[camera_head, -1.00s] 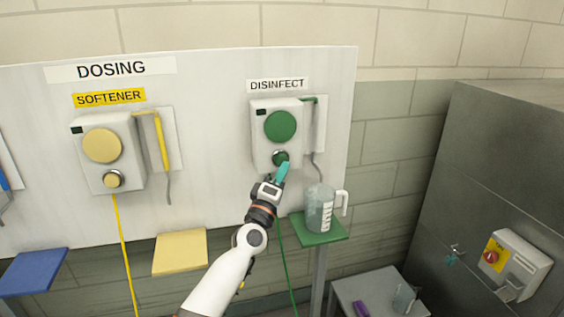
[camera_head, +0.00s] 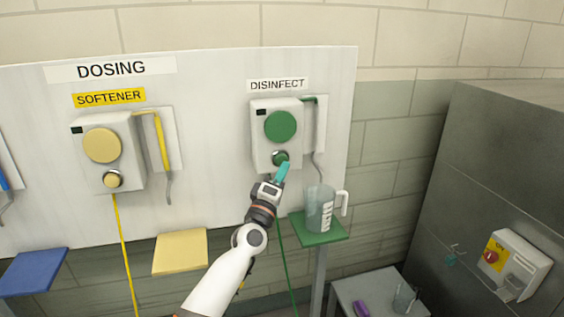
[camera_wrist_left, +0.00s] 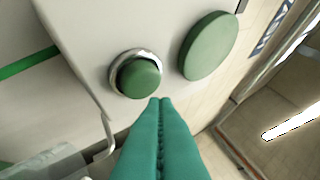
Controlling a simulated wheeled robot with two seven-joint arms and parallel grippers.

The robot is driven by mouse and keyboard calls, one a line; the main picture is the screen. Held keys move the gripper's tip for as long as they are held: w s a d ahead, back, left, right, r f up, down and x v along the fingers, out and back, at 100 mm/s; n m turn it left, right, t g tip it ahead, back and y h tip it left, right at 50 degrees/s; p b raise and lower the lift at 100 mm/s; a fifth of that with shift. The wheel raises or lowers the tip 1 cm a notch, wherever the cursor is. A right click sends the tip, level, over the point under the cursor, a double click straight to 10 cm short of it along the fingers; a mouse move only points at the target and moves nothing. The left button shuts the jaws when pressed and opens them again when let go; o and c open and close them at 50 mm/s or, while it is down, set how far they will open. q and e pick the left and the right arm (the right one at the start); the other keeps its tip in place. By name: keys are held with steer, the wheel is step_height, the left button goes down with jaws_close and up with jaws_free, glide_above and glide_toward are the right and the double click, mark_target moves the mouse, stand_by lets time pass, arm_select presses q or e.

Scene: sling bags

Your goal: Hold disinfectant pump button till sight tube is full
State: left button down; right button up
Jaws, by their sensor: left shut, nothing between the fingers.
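The disinfect pump (camera_head: 262,142) is a white box on the dosing board with a large green disc (camera_head: 280,126) and a small green button (camera_head: 280,157) in a metal ring. The button also shows in the left wrist view (camera_wrist_left: 138,76). My left gripper (camera_head: 284,168) is shut and empty, its teal fingertips just below the button. In the left wrist view the fingertips (camera_wrist_left: 161,101) appear close to the button, and I cannot tell whether they touch it. The sight tube (camera_head: 319,122) is on the pump's right side; its fill level is too small to read. My right gripper is not in view.
A clear measuring jug (camera_head: 319,209) stands on a green shelf (camera_head: 322,238) below the pump. The softener pump (camera_head: 108,150) is to the left, with a yellow shelf (camera_head: 181,252) below. A grey cabinet (camera_head: 490,170) stands at the right.

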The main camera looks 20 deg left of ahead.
arm_select(q)
steer(key=shift+w, duration=0.1)
steer(key=shift+w+a+b, duration=0.25)
steer(key=shift+w+b, duration=0.05)
steer(key=shift+b, duration=0.05)
steer(key=shift+w+a+b, duration=0.25)
steer(key=shift+w+b, duration=0.1)
steer(key=shift+b, duration=0.1)
stand_by(0.6)
steer(key=shift+s, duration=0.1)
stand_by(2.9)
steer(key=shift+s+d+p, duration=0.5)
steer(key=shift+s+p, duration=0.15)
steer(key=shift+p, duration=0.1)
